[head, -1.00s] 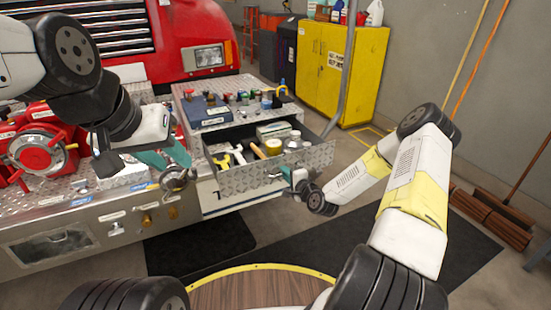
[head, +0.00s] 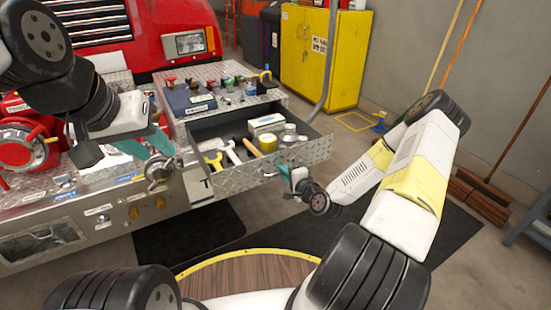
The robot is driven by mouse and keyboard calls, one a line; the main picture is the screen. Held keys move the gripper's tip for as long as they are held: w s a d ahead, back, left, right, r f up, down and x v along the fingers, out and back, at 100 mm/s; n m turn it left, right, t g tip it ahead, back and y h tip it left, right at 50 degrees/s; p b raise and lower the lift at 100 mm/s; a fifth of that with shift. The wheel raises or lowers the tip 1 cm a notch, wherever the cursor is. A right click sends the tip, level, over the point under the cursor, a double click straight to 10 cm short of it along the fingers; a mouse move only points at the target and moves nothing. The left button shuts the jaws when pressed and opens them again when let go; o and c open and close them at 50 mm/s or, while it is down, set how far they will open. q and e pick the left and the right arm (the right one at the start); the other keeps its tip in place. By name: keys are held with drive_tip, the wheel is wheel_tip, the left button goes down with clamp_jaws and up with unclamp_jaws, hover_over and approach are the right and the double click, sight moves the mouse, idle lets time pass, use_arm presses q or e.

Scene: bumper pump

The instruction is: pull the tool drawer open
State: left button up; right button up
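The tool drawer (head: 225,180) has a diamond-plate front and stands well out from the truck's side. Hand tools, a yellow-topped can and other small items lie inside it. My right gripper (head: 287,172) is at the right part of the drawer front, with its teal fingers against it. It appears shut on the drawer handle, which the fingers mostly hide. My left gripper (head: 148,150) hovers over the truck's deck at left, left of the drawer. Its teal fingers look apart, with nothing seen between them.
A blue case (head: 190,98) and several small tools sit on the plate above the drawer. A red pump (head: 25,145) and a round metal fitting (head: 158,172) are at left. A yellow cabinet (head: 322,55) stands behind. The floor right of the drawer has free room.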

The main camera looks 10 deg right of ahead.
drive_tip(key=o, duration=0.4)
drive_tip(key=v, duration=0.7)
drive_tip(key=shift+s, duration=0.35)
